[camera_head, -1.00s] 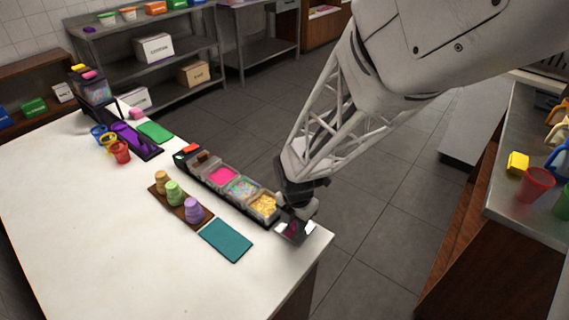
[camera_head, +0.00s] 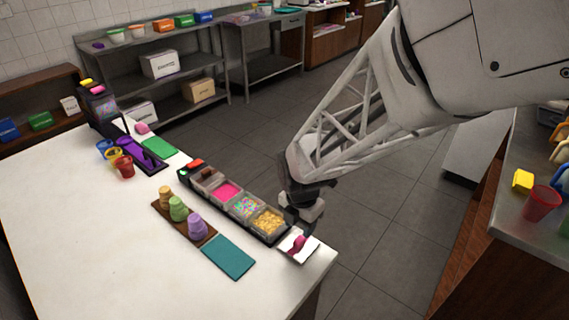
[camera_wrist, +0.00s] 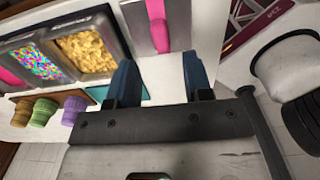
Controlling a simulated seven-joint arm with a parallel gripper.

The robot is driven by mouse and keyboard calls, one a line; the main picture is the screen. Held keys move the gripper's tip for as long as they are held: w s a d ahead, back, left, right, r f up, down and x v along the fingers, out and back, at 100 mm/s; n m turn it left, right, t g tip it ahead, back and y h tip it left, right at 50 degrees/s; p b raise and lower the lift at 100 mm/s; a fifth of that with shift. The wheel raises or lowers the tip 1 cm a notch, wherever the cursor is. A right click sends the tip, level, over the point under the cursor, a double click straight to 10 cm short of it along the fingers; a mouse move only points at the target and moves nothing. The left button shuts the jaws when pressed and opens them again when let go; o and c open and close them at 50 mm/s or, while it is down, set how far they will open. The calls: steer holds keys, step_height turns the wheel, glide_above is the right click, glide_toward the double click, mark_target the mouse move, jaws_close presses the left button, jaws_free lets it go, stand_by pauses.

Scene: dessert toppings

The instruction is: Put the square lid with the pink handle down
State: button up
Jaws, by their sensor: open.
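The square lid (camera_head: 288,250) with the pink handle (camera_head: 297,244) lies on the white table near its right corner, just past the end of the toppings rack. In the wrist view the lid (camera_wrist: 136,27) is a grey square with its pink handle (camera_wrist: 157,22) on top. My gripper (camera_head: 302,224) is above and just behind the lid. In the wrist view my gripper (camera_wrist: 160,80) has its two blue fingers spread wide with nothing between them. The handle stands beyond the fingertips, apart from them.
The black toppings rack (camera_head: 187,181) holds bins of pink, mixed-colour and golden toppings. A brown holder (camera_head: 211,234) with several cones and a teal mat (camera_head: 229,257) lie in front of it. The left part of the white table (camera_head: 90,230) is clear.

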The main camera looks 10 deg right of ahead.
mark_target(299, 239)
step_height(299, 239, up, 6)
steer(key=shift+r, duration=0.2)
stand_by(0.6)
steer(key=s+d+r+m+t, duration=0.1)
steer(key=s+d+r+m, duration=0.3)
steer(key=m, duration=0.9)
steer(key=s+d+r+m+t, duration=0.1)
steer(key=s+d+r+m, duration=0.4)
steer(key=s+r+m, duration=0.3)
steer(key=s+m, duration=0.3)
steer(key=m, duration=0.3)
steer(key=shift+d+t, duration=0.25)
steer(key=shift+t, duration=0.05)
